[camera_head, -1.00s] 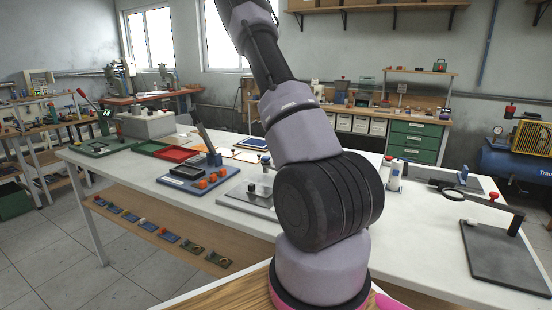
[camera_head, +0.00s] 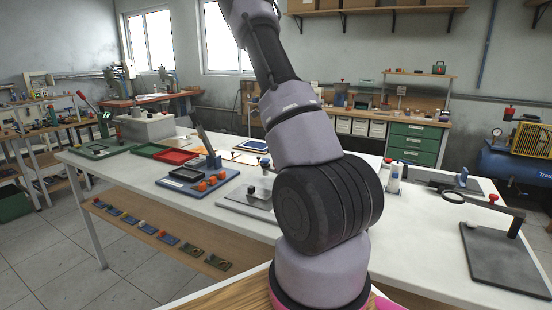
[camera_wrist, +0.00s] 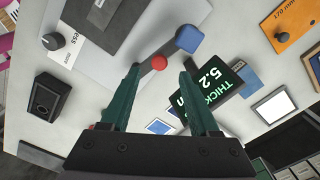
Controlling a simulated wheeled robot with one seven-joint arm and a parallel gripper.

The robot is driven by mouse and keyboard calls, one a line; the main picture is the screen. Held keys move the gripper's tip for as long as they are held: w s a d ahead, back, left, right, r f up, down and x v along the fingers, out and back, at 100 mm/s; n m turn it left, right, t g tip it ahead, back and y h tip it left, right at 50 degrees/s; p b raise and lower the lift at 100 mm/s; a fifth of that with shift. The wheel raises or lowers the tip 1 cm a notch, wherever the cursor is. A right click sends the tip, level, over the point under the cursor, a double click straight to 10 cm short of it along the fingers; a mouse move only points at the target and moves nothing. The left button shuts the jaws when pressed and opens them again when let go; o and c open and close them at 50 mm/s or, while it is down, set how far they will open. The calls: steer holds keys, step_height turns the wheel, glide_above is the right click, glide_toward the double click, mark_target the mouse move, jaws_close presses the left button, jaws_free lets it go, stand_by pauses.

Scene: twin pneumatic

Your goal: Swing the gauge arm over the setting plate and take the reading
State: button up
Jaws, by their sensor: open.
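In the wrist view my gripper (camera_wrist: 160,73) is open, its two green fingers apart. A red knob (camera_wrist: 160,62) shows between and just beyond the fingertips; I see no contact. It sits on a dark bar, apparently the gauge arm (camera_wrist: 172,52), which runs to a blue block (camera_wrist: 190,39). The bar's other end is partly hidden by the left finger. A dark square plate (camera_wrist: 105,22), perhaps the setting plate, lies on a pale grey base at upper left. A black display (camera_wrist: 212,92) reads "THICK" and "5.2", partly covered by the right finger. The head view does not show my gripper.
A black knob (camera_wrist: 52,41) and a black box (camera_wrist: 48,97) stand at left in the wrist view. An orange plate (camera_wrist: 291,25) lies at upper right. In the head view, a ring-ended arm (camera_head: 485,204) with a dark plate (camera_head: 505,262) stands on the right.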

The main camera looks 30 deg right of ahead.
step_height(320, 180, up, 6)
stand_by(0.6)
steer(key=s+a+r+n+t+y, duration=0.1)
steer(key=s+a+r+n+t, duration=0.1)
steer(key=s+a+r+n, duration=0.5)
steer(key=s+a+r+n+t+y, duration=0.15)
steer(key=s+a+r, duration=0.35)
steer(key=a+r, duration=0.5)
steer(key=s+a+r+n+t, duration=0.1)
steer(key=s+a+n+t, duration=0.1)
steer(key=s+a+n, duration=0.3)
steer(key=s+a+r+n+t, duration=0.1)
steer(key=s+a+n, duration=0.4)
steer(key=s, duration=0.7)
steer(key=shift+s+a+r+t, duration=0.15)
steer(key=shift+a+r+t, duration=0.2)
steer(key=shift+a, duration=0.15)
steer(key=shift+h, duration=0.25)
